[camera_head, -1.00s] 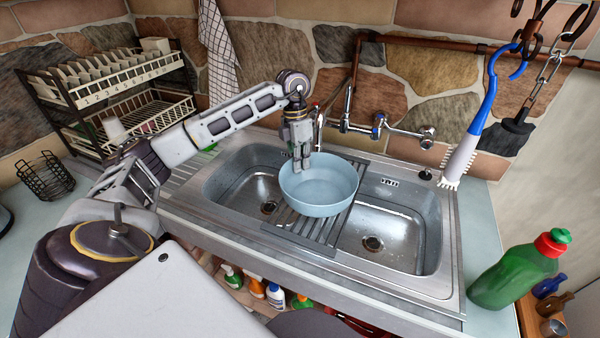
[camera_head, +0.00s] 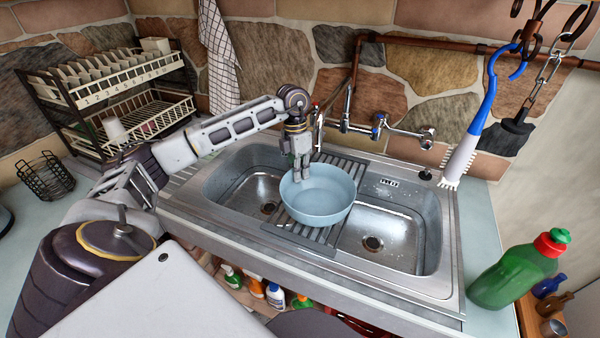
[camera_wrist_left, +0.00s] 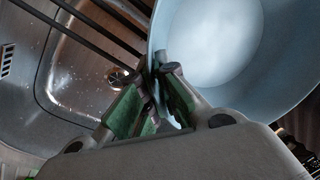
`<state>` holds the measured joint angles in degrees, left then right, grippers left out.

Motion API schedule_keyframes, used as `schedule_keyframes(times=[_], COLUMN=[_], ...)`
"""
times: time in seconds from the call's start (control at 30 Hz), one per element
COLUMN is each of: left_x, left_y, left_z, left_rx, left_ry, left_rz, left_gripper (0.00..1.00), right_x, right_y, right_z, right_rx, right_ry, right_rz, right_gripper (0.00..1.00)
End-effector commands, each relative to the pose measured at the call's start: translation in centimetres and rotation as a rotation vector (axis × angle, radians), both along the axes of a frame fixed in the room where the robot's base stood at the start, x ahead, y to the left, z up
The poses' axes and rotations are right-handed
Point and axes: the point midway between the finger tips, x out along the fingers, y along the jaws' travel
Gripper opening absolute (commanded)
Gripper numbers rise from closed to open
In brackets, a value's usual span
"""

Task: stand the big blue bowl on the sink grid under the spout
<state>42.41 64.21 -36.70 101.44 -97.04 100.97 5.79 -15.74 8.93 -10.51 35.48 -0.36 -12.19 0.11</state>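The big blue bowl (camera_head: 322,200) is upright over the sink grid (camera_head: 325,236), which spans the divider between the two basins. It looks low against the rods, but its hidden underside leaves contact unclear. My left gripper (camera_head: 301,178) points down at the bowl's back-left rim. In the left wrist view its fingers (camera_wrist_left: 158,78) straddle the rim of the bowl (camera_wrist_left: 225,45) and look closed on it. The tap's spout (camera_head: 319,132) is just behind the bowl, partly hidden by my gripper. My right gripper is out of view.
The left basin (camera_head: 240,185) and right basin (camera_head: 385,225) are empty. A dish rack (camera_head: 130,100) stands at the back left. A blue-handled brush (camera_head: 475,130) hangs at the right, above a green bottle (camera_head: 510,275). A towel (camera_head: 220,55) hangs on the wall.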

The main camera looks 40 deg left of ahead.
Motion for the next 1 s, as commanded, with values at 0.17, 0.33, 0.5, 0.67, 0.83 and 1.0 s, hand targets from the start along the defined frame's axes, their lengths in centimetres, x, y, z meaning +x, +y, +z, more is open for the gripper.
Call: schedule_keyframes(times=[0.17, 0.33, 0.5, 0.67, 0.83, 1.0], left_x=[0.0, 0.0, 0.0, 0.0, 0.0, 0.1], left_y=[0.0, 0.0, 0.0, 0.0, 0.0, 0.1], left_z=[-0.2, -0.3, -0.3, -0.2, -0.1, 0.7], left_rx=[0.0, 0.0, 0.0, 0.0, 0.0, 0.0], left_ry=[0.0, 0.0, 0.0, 0.0, 0.0, -0.001], left_rz=[0.0, 0.0, 0.0, 0.0, 0.0, 0.0], left_gripper=[0.0, 0.16, 0.27, 0.27, 0.27, 0.27], right_x=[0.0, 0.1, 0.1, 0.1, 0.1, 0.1], right_y=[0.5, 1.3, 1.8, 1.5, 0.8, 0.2], right_z=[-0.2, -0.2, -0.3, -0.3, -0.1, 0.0], right_rx=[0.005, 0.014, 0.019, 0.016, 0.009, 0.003], right_ry=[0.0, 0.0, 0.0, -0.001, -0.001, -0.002], right_rz=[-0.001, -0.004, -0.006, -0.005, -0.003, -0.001], right_gripper=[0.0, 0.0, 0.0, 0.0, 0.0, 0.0])
